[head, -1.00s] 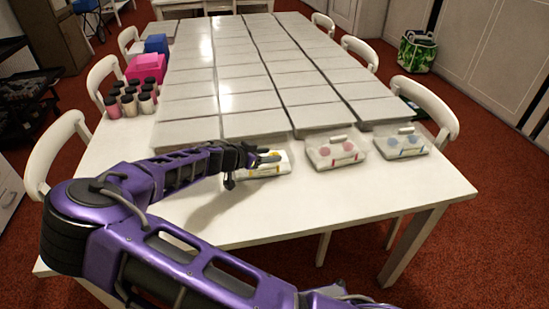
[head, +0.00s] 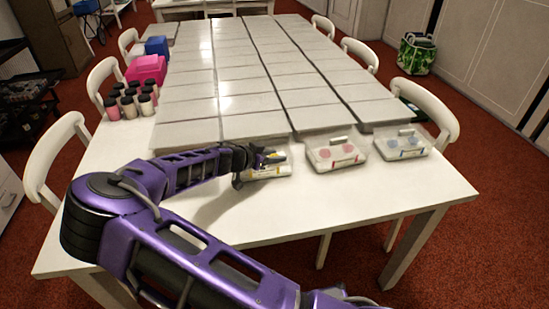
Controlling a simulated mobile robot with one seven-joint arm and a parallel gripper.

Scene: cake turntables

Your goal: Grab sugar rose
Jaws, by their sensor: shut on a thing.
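Three clear boxes with pale lids stand along the near right part of the white table. The left box (head: 270,171) shows yellow items. The middle box (head: 336,153) shows round pink items, and the right box (head: 402,143) shows blue ones. I cannot tell which item, if any, is a sugar rose. My gripper (head: 265,159) is at the left box, over its top left part, and hides some of it. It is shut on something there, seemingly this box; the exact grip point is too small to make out.
Rows of flat grey-white panels (head: 250,92) cover most of the white table (head: 330,205). Several dark-lidded jars (head: 130,102), a pink box (head: 147,68) and a blue box (head: 157,45) stand on the left. White chairs (head: 432,105) surround the table.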

